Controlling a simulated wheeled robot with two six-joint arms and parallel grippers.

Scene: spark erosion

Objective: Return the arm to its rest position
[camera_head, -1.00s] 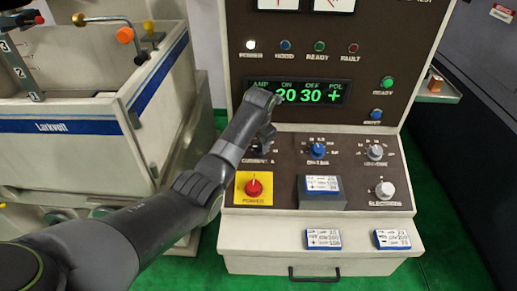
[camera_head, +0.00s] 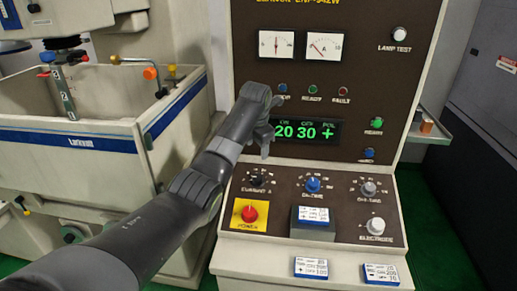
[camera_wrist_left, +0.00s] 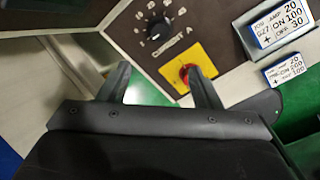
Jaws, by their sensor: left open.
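My left arm comes in from the lower left of the head view. Its gripper (camera_head: 266,118) is in front of the control panel, covering the left end of the green-lit display (camera_head: 307,131) and part of the lamp row. In the left wrist view the gripper (camera_wrist_left: 157,80) has its two fingers apart with nothing between them. The black current knob (camera_wrist_left: 160,29) and the red power knob (camera_wrist_left: 189,73) on its yellow plate lie beyond the fingers. The gripper appears clear of the panel. My right gripper is not in view.
A white machine tank (camera_head: 90,165) with a blue stripe stands at the left. The console's sloped panel (camera_head: 340,222) carries knobs and a card on a block (camera_head: 312,222). Two cards (camera_head: 311,267) (camera_head: 381,274) lie on the front ledge. A small shelf (camera_head: 437,133) sticks out at the right.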

